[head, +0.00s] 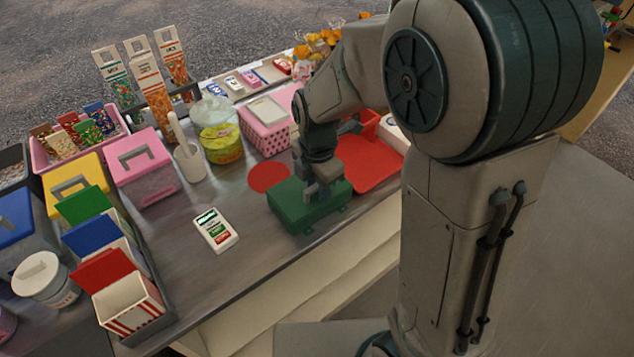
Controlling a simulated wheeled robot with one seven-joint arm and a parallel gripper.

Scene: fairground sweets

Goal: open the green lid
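A closed green box with a green lid (300,207) sits near the front edge of the counter, below my arm. My gripper (322,192) points down at the top of this box, over its right part. The fingers are small and partly hidden by the wrist, so I cannot tell whether they are open or shut, or whether they touch the lid. Another green flap lid (84,205) stands at the left, in a row with a blue lid (90,234) and a red lid (103,269) on striped boxes.
A white card terminal (215,230) lies left of the green box. A red disc (269,177) lies behind it and a red tray (372,165) to its right. A yellow-filled jar (219,140) and a pink-lidded box (142,165) stand farther back.

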